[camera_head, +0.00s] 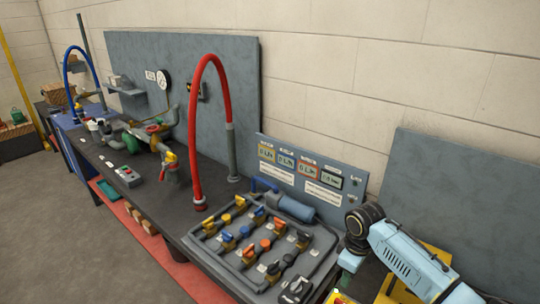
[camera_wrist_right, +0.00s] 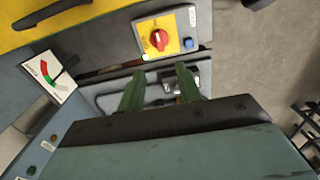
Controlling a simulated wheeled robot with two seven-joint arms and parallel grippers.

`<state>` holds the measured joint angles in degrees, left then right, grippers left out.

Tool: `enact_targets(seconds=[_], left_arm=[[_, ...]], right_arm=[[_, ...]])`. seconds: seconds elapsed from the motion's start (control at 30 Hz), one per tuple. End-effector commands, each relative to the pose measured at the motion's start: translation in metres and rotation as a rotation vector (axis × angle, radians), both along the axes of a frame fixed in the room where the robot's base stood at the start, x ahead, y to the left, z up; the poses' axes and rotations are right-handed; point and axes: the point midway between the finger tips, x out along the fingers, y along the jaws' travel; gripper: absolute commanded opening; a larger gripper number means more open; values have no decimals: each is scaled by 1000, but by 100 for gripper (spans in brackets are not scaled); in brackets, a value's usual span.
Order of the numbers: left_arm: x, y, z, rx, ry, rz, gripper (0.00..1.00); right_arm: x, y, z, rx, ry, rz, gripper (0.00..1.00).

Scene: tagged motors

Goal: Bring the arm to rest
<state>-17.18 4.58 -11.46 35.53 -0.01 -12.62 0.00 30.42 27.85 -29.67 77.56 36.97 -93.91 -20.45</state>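My right arm (camera_head: 405,258) is light blue and comes in at the lower right of the head view, bent over the front right of the bench. My right gripper (camera_wrist_right: 159,88) shows two green fingers in the right wrist view, spread apart with a gap and nothing held between them. Behind the fingers lies a grey tray or panel edge with a small metal part, partly hidden by them. My left gripper is in neither view.
A red rotary switch on a yellow plate (camera_wrist_right: 160,38) lies close beyond the fingers. A grey valve board (camera_head: 255,245) with several coloured handles stands left of my arm. A red hose (camera_head: 194,130) arches over the dark bench. The grey floor (camera_head: 80,245) at left is clear.

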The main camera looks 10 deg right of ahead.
Motion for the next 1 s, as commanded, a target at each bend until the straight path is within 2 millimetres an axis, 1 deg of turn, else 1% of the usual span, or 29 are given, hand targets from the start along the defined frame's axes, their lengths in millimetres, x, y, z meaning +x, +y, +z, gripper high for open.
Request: enact_targets(seconds=[0.07, 0.17, 0.27, 0.3, 0.37, 0.4, 0.47, 0.5, 0.6, 0.7, 1.0], left_arm=[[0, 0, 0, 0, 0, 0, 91], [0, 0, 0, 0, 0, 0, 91], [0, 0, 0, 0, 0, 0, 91], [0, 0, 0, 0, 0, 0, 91], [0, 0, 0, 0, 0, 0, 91], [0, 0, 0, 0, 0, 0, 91], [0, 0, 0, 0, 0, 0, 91], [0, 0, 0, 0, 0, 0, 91], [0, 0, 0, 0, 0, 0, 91], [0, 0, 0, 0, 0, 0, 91], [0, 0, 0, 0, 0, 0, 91]], right_arm=[[-10, 11, -8, 9, -3, 8, 35], [-35, 36, -22, 31, -20, 15, 35], [-70, 65, -33, 61, -53, 0, 35], [-84, 75, -35, 75, -70, -14, 35], [-106, 88, -36, 95, -96, -43, 35], [-121, 94, -35, 106, -112, -69, 35], [-143, 101, -32, 121, -137, -113, 35], [-156, 104, -28, 129, -154, -144, 35], [-182, 104, -19, 137, -189, -222, 35], [-201, 102, -9, 139, -215, -284, 35], [-243, 87, 16, 121, -268, -433, 35]])
